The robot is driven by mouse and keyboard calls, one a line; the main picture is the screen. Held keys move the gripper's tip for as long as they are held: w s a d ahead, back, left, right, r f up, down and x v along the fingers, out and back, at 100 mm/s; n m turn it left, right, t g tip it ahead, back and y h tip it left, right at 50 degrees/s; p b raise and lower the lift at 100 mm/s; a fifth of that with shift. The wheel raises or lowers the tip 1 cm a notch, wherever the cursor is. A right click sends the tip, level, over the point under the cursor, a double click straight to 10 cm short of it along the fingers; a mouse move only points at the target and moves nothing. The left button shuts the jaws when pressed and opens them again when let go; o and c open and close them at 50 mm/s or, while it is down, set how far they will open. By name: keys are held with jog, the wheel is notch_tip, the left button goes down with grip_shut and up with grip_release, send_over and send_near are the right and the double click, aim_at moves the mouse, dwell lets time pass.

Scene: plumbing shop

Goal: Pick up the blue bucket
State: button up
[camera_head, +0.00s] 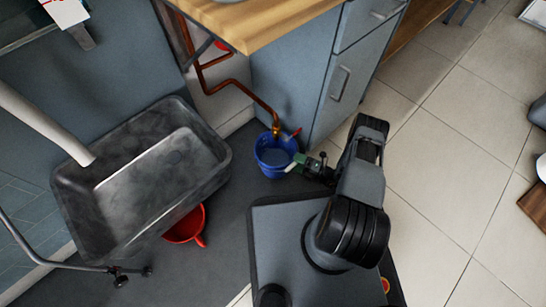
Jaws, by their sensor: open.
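A blue bucket (266,158) stands on the dark floor below the end of a copper pipe, close to the grey cabinet. Its opening faces up toward the camera, and something light lies along its right rim. My gripper (303,160) is at the right edge of the bucket, with its tip close to the rim. It is open. I cannot tell from this view whether the fingers touch the bucket or are around its rim.
A copper pipe (237,84) comes down just above the bucket. The grey cabinet (292,84) stands right behind it. A large dark tub (78,205) is to the left, with a red container (184,227) under it. Tiled floor (440,180) at the right is mostly clear.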

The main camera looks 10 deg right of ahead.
jog(key=shift+w+a, duration=0.1)
jog(key=shift+a, duration=0.1)
jog(key=shift+d, duration=0.1)
jog(key=shift+c, duration=0.2)
jog(key=shift+c, duration=0.7)
jog(key=shift+r, duration=0.1)
grip_shut()
